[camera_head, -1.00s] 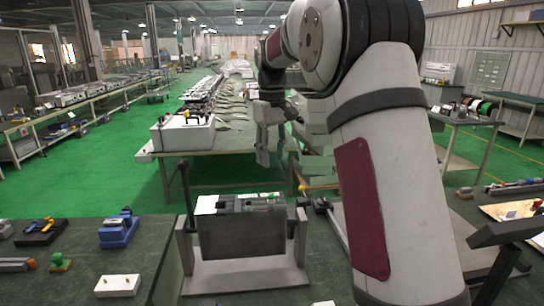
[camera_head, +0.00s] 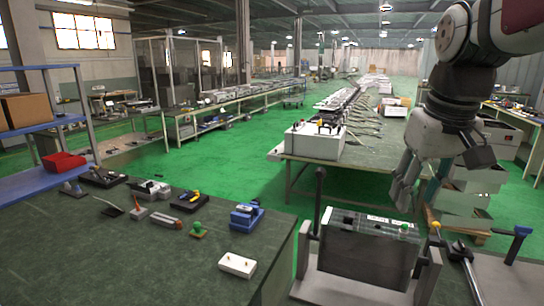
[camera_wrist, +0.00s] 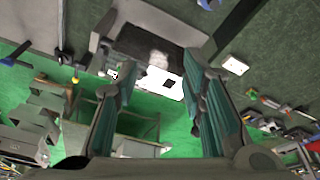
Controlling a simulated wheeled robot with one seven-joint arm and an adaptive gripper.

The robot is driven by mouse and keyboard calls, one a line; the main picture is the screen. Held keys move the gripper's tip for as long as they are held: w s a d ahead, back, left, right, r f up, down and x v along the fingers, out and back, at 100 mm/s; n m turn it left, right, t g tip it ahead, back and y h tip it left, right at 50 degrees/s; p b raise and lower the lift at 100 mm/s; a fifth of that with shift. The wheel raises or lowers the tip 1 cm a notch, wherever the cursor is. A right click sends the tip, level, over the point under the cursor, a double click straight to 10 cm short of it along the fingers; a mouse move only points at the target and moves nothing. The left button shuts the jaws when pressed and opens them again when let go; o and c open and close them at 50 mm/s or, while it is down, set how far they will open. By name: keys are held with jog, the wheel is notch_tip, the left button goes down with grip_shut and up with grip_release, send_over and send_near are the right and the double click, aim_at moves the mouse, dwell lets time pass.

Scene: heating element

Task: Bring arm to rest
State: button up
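My arm reaches in from the upper right of the head view. My gripper (camera_head: 408,192) hangs with its fingers pointing down, just behind the stand and apart from it. In the wrist view its two teal-padded fingers (camera_wrist: 158,75) are spread wide with nothing held between them. A dark rectangular block (camera_head: 366,258) with a pale top plate is held between the uprights of a grey stand (camera_head: 312,252). In the wrist view the block (camera_wrist: 150,45) lies beyond the fingertips.
A dark green bench (camera_head: 130,255) at left carries a white block (camera_head: 237,265), a blue device (camera_head: 246,216) and several small tools. A blue shelf (camera_head: 60,120) with a red bin (camera_head: 63,161) stands far left. Green floor (camera_head: 240,165) lies open behind the bench.

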jog(key=s+a+f+t, duration=0.1)
jog(key=s+a+f, duration=0.1)
jog(key=s, duration=0.5)
jog(key=s+a+f+t, duration=0.1)
jog(key=s+a+f, duration=0.2)
jog(key=s, duration=0.5)
jog(key=shift+f+m+t, duration=0.3)
jog(key=shift+f+m, duration=0.1)
jog(key=shift+f, duration=0.2)
jog(key=shift+w, duration=0.1)
jog(key=shift+c, duration=0.4)
jog(key=shift+d, duration=0.1)
